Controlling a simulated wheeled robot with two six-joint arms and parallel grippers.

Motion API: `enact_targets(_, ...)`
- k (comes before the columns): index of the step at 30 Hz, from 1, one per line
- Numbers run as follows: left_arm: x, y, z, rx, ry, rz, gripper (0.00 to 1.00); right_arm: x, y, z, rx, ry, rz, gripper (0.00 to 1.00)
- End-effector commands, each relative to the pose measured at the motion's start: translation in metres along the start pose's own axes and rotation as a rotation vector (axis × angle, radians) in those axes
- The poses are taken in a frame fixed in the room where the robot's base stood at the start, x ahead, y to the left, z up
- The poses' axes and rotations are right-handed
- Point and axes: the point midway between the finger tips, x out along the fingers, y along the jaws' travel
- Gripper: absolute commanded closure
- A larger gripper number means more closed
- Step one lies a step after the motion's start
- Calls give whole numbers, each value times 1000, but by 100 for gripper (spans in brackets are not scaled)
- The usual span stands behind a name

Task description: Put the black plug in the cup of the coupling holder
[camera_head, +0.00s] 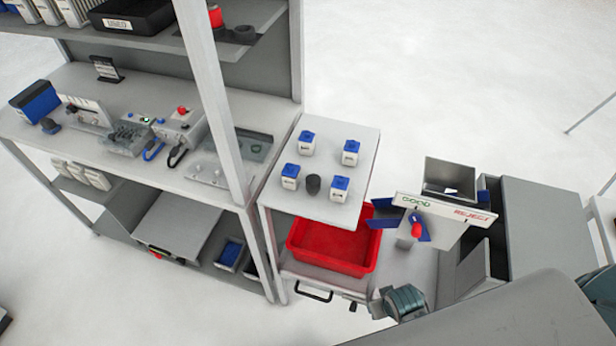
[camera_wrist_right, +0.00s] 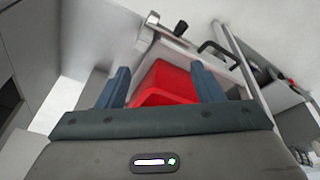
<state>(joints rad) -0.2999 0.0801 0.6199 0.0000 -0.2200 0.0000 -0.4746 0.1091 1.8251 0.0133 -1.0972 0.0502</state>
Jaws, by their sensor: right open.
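A short dark cylinder (camera_head: 313,185), which may be the black plug, stands upright on the small side table (camera_head: 337,205) among several white boxes with blue tops. I cannot make out the coupling holder or its cup for certain. A clear fixture (camera_head: 235,155) lies on the long bench, but its details are too small to tell. My right gripper (camera_wrist_right: 162,82) is open and empty in the right wrist view, its two blue fingers apart with the red bin (camera_wrist_right: 165,82) beyond them. In the head view part of my right arm (camera_head: 405,300) shows low, right of the red bin. My left gripper is out of view.
The red bin (camera_head: 330,248) sits under the side table. A sorting unit with a reject sign (camera_head: 445,213) stands to the right. The long bench (camera_head: 75,85) carries several devices, below an upper shelf. A shelf post (camera_head: 215,100) partly blocks the bench.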

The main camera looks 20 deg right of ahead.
Motion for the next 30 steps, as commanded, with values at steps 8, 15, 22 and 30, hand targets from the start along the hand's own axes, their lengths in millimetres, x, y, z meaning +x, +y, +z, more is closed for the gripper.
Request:
enact_targets(8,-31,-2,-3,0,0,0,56,-168,-10,-81,375,125,-109,39)
enact_targets(15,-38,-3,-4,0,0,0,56,-219,-24,-130,885,156,-304,39)
enact_targets(22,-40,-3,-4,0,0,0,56,-243,-36,-177,1413,76,-533,39)
enact_targets(30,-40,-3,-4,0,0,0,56,-262,-45,-232,2016,-182,-793,39)
